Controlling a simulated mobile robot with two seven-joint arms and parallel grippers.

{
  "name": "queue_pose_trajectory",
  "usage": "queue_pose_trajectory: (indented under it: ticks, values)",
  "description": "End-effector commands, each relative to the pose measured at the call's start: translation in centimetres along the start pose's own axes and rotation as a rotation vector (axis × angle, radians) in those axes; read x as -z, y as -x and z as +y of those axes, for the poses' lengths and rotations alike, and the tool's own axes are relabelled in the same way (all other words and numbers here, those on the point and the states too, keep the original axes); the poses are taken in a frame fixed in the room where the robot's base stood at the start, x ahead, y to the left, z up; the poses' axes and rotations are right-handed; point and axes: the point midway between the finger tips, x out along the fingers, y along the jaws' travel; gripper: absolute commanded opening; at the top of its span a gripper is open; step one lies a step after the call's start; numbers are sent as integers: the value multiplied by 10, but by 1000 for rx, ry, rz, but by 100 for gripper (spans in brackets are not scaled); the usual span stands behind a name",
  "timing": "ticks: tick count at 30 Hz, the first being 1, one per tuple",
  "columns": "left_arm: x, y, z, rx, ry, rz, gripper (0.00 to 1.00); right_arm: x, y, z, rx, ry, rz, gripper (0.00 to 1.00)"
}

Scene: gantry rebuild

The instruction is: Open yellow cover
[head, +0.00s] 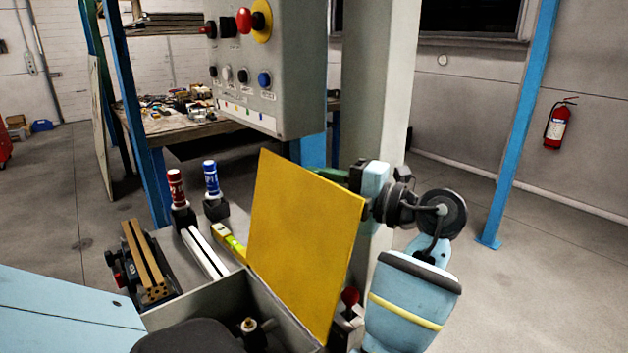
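The yellow cover (304,240) is a flat panel standing steeply raised at the right side of a grey open-topped box (285,312). The box's interior shows, with a small metal fitting (250,326) inside. A dark rounded part, seemingly of my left gripper (188,338), covers the box's near left; its fingers cannot be made out. My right arm, light blue with a black wrist, is at the right of the cover. The end of that arm, with my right gripper (368,180), is at the cover's upper right edge, partly hidden behind it; I cannot tell whether it touches.
A grey control panel (262,70) hangs above. A blue post (519,120) and open floor are at right.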

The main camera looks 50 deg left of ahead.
Motion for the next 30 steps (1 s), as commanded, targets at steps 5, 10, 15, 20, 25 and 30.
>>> queue_pose_trajectory:
  ticks: [5,10,15,20,25,30]
  values:
    - [0,-5,0,-1,1,0,33,2,1,1,-1,4,3,0]
    - [0,-4,-1,-1,0,0,33,1,1,1,-1,3,2,0]
    - [0,-4,-1,-1,0,-1,10,1,1,1,-1,3,3,0]
    - [0,-4,-1,-1,0,-1,0,2,0,0,-1,0,4,0]
    - [0,-4,-1,-1,0,-1,0,3,0,-1,-1,-6,6,0]
    - [0,-9,-1,3,6,1,0,0,-1,-3,-1,-13,2,0]
